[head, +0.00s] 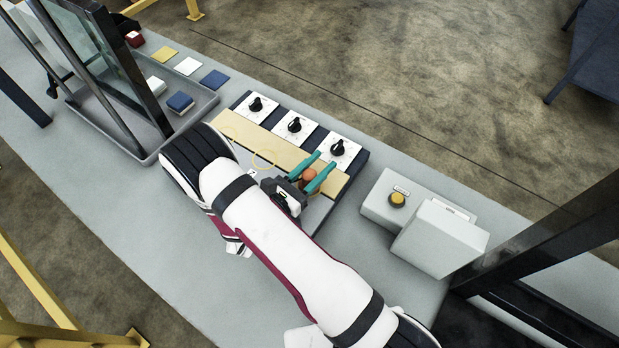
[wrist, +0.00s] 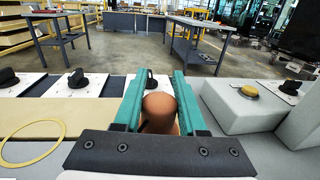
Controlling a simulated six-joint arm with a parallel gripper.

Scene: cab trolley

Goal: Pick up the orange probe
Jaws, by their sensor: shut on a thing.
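My gripper (head: 316,177) has two teal fingers and is shut on the orange probe (head: 309,175). In the wrist view my gripper (wrist: 160,100) has one finger on each side of the orange probe (wrist: 160,108), whose rounded orange-brown top shows between them. The probe's lower part is hidden behind the dark gripper body. In the head view the gripper is over the wooden strip in front of the right-hand black knob. I cannot tell whether the probe touches the surface below.
Several black knobs on white plates, one of them (head: 294,125), line the panel behind the wooden strip (head: 240,133). A thin yellow ring (head: 264,160) lies left of the gripper. A grey box with a yellow button (head: 397,199) stands to the right. A grey tray (head: 205,108) with blocks is at left.

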